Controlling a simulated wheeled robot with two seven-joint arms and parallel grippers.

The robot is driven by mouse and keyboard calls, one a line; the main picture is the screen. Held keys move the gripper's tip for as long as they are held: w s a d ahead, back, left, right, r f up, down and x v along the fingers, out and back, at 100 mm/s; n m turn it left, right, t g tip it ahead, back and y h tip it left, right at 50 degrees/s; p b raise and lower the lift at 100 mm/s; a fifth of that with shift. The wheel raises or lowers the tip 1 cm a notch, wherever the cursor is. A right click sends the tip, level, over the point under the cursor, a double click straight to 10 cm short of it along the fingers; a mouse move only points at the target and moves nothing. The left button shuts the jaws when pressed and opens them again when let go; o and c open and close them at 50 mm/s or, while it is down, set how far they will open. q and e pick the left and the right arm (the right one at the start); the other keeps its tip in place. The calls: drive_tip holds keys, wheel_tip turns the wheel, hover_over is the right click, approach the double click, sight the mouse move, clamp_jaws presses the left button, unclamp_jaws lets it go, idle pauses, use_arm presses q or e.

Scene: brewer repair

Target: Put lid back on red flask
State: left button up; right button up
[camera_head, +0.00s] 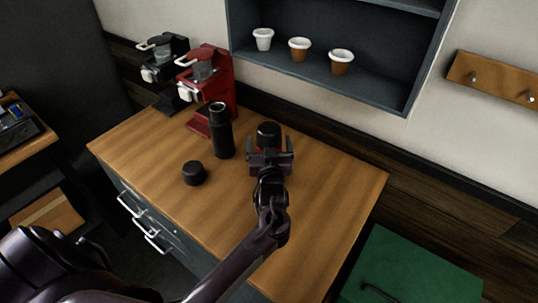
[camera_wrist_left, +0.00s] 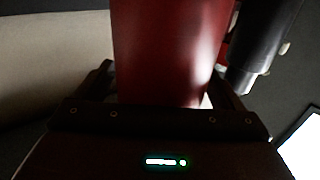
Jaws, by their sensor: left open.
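The red flask (camera_wrist_left: 165,55) stands between the fingers of my left gripper (camera_wrist_left: 165,95), filling most of the wrist view. In the head view my left gripper (camera_head: 270,157) is open around it, and the flask's dark top (camera_head: 268,130) shows just beyond the fingers. That top looks like a black lid in place. A loose black lid (camera_head: 194,173) lies on the wooden counter to the left. A black flask (camera_head: 221,132) with a bare metal mouth stands upright between them; it also shows in the wrist view (camera_wrist_left: 262,40). My right gripper is out of view.
A red brewer (camera_head: 218,90) and a black brewer (camera_head: 165,75) stand at the counter's back left. A shelf (camera_head: 375,90) with several small cups hangs above the back. The counter's right side (camera_head: 335,185) is clear. A green cabinet (camera_head: 410,270) is at lower right.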

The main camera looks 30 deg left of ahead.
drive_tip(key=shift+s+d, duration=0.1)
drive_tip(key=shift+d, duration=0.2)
use_arm(q)
drive_tip(key=c, duration=1.3)
drive_tip(key=shift+r, duration=0.15)
wheel_tip(320, 180, up, 20)
drive_tip(key=b, duration=0.3)
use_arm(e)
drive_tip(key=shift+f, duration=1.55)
